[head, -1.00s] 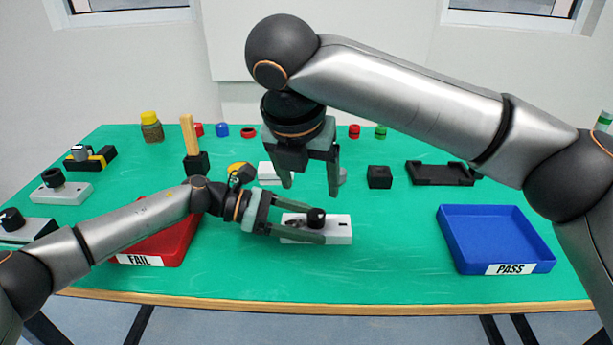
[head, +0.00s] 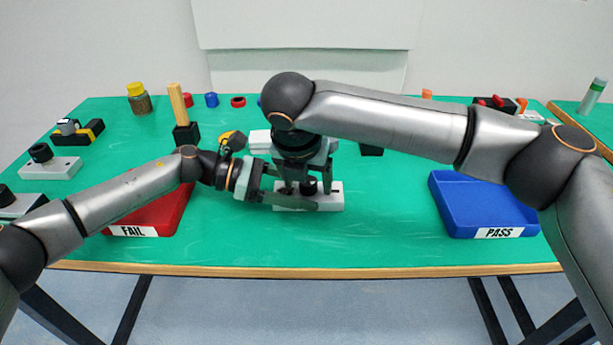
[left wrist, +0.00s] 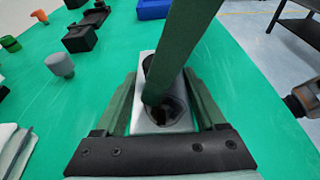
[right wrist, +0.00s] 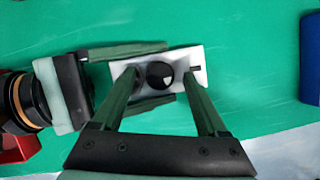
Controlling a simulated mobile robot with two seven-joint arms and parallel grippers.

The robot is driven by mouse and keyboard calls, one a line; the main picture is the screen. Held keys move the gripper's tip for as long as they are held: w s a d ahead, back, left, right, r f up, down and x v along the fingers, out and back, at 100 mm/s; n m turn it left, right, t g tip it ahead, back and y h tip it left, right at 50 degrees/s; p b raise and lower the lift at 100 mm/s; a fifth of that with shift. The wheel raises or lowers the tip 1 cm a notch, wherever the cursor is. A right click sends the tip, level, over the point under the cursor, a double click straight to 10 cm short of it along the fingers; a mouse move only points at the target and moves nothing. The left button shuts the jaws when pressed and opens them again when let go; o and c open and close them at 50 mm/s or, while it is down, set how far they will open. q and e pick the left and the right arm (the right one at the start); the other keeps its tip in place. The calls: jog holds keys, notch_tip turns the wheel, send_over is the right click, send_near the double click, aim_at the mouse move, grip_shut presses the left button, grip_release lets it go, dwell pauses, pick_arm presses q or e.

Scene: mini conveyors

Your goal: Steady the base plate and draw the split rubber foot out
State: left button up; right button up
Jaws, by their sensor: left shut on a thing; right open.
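The base plate (head: 336,198) is a pale grey block lying on the green table. A round black rubber foot (right wrist: 160,75) stands up from its middle; any split in it is too small to see. My left gripper (head: 296,189) is shut on the base plate, one finger along each long side. My right gripper (right wrist: 164,75) is open above the plate, pointing down, with its fingers on either side of the foot and apart from it.
A red FAIL tray (head: 165,212) stands to the left and a blue PASS tray (head: 480,215) to the right. A wooden-handled tool (head: 178,105) and a yellow-lidded jar (head: 139,98) stand behind. The table between plate and blue tray is clear.

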aim_at(310, 176)
pick_arm(q)
jog(key=shift+f, duration=0.1)
pick_arm(e)
grip_shut()
dwell(0.4)
jog(key=shift+r, duration=0.15)
jog(key=shift+r, duration=2.05)
pick_arm(q)
jog(key=o, duration=0.9)
jog(key=shift+o, duration=0.2)
